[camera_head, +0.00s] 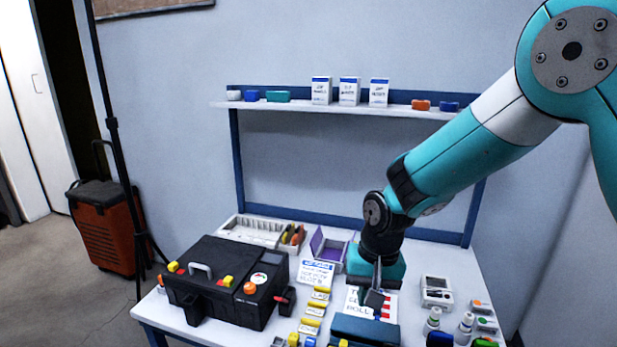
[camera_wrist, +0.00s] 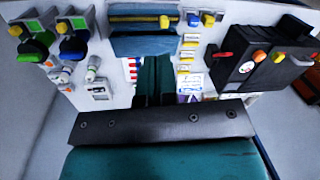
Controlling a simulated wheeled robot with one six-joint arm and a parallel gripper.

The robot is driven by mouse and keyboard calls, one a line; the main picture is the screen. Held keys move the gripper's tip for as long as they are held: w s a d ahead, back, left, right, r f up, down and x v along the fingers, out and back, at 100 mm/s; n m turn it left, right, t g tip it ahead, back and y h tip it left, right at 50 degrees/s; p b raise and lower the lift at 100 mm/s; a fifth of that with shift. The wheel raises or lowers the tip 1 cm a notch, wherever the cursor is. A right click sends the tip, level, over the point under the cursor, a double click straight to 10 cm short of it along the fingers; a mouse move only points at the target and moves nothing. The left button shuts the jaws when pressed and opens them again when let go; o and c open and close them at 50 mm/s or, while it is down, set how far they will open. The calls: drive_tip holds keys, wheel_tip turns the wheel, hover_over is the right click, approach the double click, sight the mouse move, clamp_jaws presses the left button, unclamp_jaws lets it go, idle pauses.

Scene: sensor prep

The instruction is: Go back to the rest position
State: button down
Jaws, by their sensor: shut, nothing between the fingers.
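My gripper (camera_head: 375,298) hangs fingers-down over the front middle of the white worktable (camera_head: 415,258). Its fingers are together with nothing between them. Whether the fingers touch anything is hard to tell.
A black case (camera_head: 225,283) with coloured latches stands on the left. Yellow-labelled cards (camera_head: 313,310), a purple-lined box (camera_head: 326,248) and a white tray (camera_head: 252,231) lie nearby. Small bottles (camera_head: 465,327) stand at right.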

drive_tip(key=s+d+r+n+y+p, duration=0.1)
drive_tip(key=s+r+n, duration=0.3)
drive_tip(key=s+r, duration=0.6)
drive_tip(key=s+d+r+n+y+p, duration=0.1)
drive_tip(key=s+d+r+n+p, duration=0.1)
drive_tip(key=s+r, duration=0.8)
drive_tip(key=s+n+p, duration=0.1)
drive_tip(key=s, duration=0.2)
drive_tip(key=shift+d+r+n+y, duration=0.15)
drive_tip(key=shift+d+n+y, duration=0.1)
drive_tip(key=shift+n+y, duration=0.15)
drive_tip(key=c, duration=1)
unclamp_jaws()
drive_tip(key=shift+s, duration=0.15)
drive_tip(key=shift+c, duration=0.2)
drive_tip(key=shift+d, duration=0.1)
